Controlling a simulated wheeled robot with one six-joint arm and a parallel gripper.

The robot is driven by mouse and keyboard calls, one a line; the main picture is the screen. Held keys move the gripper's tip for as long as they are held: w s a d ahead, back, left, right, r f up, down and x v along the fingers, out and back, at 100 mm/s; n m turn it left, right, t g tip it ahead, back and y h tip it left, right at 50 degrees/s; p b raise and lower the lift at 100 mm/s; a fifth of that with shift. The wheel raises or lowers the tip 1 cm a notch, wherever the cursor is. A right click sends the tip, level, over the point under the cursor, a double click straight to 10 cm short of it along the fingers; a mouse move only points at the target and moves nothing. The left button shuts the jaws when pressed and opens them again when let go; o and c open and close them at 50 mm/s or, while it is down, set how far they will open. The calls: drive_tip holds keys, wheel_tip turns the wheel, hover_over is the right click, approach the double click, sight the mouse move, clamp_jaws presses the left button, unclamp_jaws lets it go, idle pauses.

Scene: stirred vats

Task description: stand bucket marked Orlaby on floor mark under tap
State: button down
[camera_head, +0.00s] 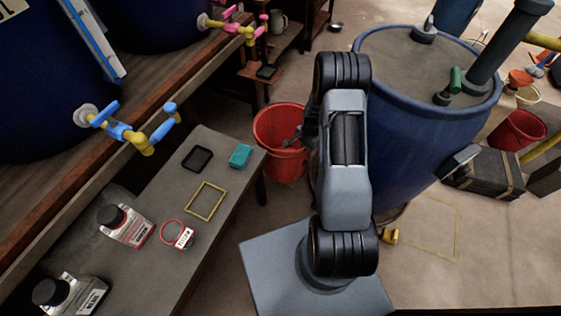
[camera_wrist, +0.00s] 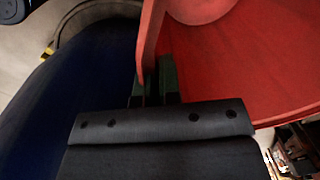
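A red bucket (camera_head: 277,150) is beside the bench's right end; no name on it is readable. My gripper (camera_head: 298,137) is at its right rim, partly hidden by my arm. In the wrist view, the dark fingers (camera_wrist: 154,80) are close together on either side of the red bucket's wall (camera_wrist: 225,65). I cannot tell whether the bucket touches the floor. A thin yellow outline (camera_head: 457,232) is on the floor at right, near a yellow tap (camera_head: 390,236) low on the blue vat (camera_head: 415,150). My arm hides part of that vat.
The bench (camera_head: 135,262) holds bottles, a red ring with a tag (camera_head: 180,235), a yellow frame (camera_head: 206,201), a black tray (camera_head: 197,159) and a teal sponge (camera_head: 240,156). A blue-and-yellow tap (camera_head: 135,128) overhangs it. A second red bucket (camera_head: 517,130) and a dark case (camera_head: 484,175) are at right.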

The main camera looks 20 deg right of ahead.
wheel_tip(320, 180, down, 2)
drive_tip(key=shift+w+f+b, duration=0.1)
drive_tip(key=shift+w+b, duration=0.05)
drive_tip(key=shift+b, duration=0.3)
drive_tip(key=w+f+b, duration=0.8)
drive_tip(key=w+f, duration=0.4)
drive_tip(key=w, duration=0.1)
drive_tip(key=shift+w+d+f, duration=0.4)
drive_tip(key=shift+d, duration=0.05)
drive_tip(key=shift+f+b, duration=0.15)
drive_tip(key=shift+b, duration=0.2)
drive_tip(key=c, duration=1.8)
unclamp_jaws()
drive_tip(key=shift+f, duration=0.15)
drive_tip(key=o, duration=0.5)
drive_tip(key=shift+s, duration=0.1)
